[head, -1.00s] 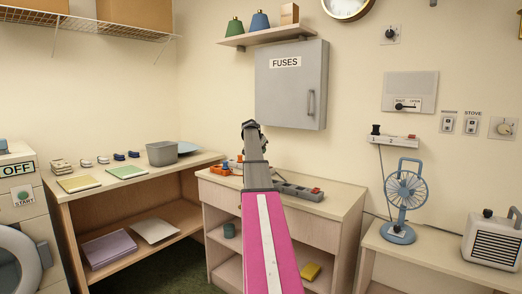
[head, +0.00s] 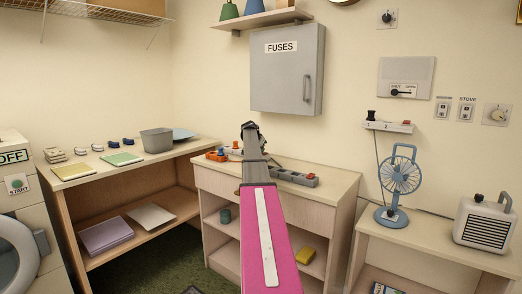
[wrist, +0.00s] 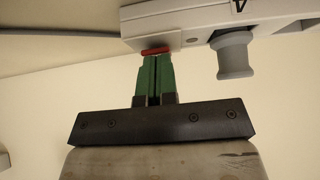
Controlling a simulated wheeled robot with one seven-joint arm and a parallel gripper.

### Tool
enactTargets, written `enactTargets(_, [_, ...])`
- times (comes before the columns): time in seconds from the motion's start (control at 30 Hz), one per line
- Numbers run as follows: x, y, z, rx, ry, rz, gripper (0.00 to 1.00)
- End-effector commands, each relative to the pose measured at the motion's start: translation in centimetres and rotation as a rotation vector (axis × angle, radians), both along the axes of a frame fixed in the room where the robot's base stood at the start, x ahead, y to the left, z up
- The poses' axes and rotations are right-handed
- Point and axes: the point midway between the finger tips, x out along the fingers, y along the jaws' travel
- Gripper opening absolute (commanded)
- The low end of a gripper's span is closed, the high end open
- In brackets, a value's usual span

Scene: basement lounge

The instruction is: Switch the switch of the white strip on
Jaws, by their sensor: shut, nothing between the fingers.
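In the wrist view, a white strip (wrist: 185,25) crosses the top of the picture. A red switch (wrist: 155,51) shows on its near side, and a grey round plug or knob (wrist: 232,55) sticks out to the right of it. My gripper (wrist: 157,58) is shut and empty, its green fingertips at the red switch and seemingly touching it. The fingertips partly hide the switch, so its position cannot be told. In the head view my gripper (head: 250,130) is above the back of the middle bench, and my arm hides part of the bench top.
On the middle bench (head: 335,180), an orange strip (head: 216,156) lies left of my arm and a grey strip (head: 293,176) right of it. A grey fuse box (head: 288,75) hangs above. A wall strip (head: 388,127) and a blue fan (head: 400,180) are farther right.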

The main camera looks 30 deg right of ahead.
Motion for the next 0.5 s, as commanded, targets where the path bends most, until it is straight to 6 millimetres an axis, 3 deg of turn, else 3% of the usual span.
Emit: enactTargets(0.5, [-0.08, 0.19, -0.58, -0.002, -0.001, 0.000, 0.00])
